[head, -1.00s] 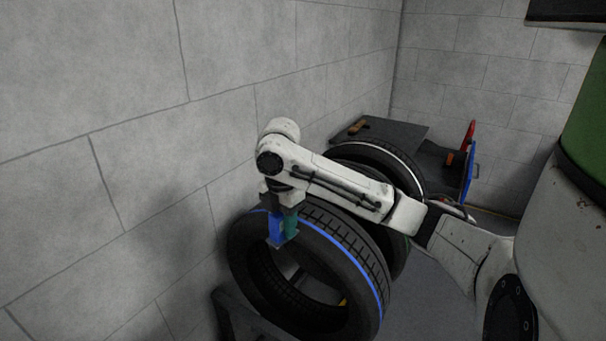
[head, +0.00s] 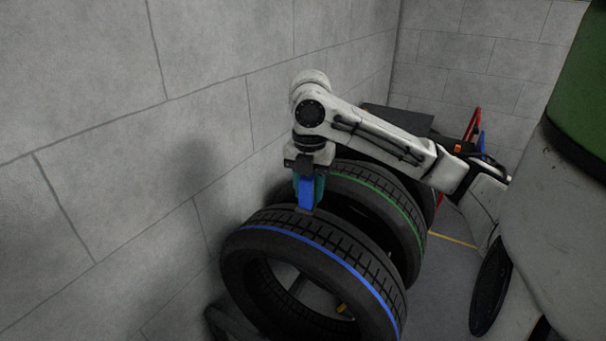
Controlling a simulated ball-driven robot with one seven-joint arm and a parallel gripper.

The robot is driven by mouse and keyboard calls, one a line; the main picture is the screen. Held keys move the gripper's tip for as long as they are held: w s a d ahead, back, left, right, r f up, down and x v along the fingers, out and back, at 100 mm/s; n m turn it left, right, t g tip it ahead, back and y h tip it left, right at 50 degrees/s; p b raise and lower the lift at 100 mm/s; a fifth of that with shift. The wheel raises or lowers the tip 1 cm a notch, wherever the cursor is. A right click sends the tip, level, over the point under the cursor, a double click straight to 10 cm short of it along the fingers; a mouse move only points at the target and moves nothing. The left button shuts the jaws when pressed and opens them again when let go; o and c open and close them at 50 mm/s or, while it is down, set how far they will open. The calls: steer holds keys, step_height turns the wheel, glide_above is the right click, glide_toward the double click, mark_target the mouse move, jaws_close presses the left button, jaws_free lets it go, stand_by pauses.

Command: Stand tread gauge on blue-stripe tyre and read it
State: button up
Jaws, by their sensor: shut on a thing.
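The blue-stripe tyre (head: 372,286) stands upright in front, with a blue line around its black tread. My gripper (head: 309,184), with teal fingers, points down over the top of this tyre. It is shut on the tread gauge (head: 306,193), a blue upright block with a small grey foot. The gauge's lower end is at the top of the tread, on the far side of the blue line. I cannot tell whether the foot touches the rubber. No reading on the gauge can be made out.
A green-stripe tyre (head: 398,200) stands right behind the blue-stripe one. Another tyre is partly hidden behind my arm. A dark table (head: 398,117) and red and blue items (head: 472,124) are at the back. The grey wall (head: 90,120) is close on the left.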

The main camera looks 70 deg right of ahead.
steer(key=shift+w+d, duration=0.1)
steer(key=shift+d, duration=0.05)
step_height(320, 180, down, 6)
steer(key=b, duration=0.5)
steer(key=shift+r, duration=0.15)
steer(key=shift+f+b, duration=0.6)
stand_by(0.7)
stand_by(0.8)
steer(key=o, duration=1.2)
steer(key=shift+r, duration=0.1)
step_height(320, 180, up, 11)
steer(key=shift+f, duration=0.15)
stand_by(0.4)
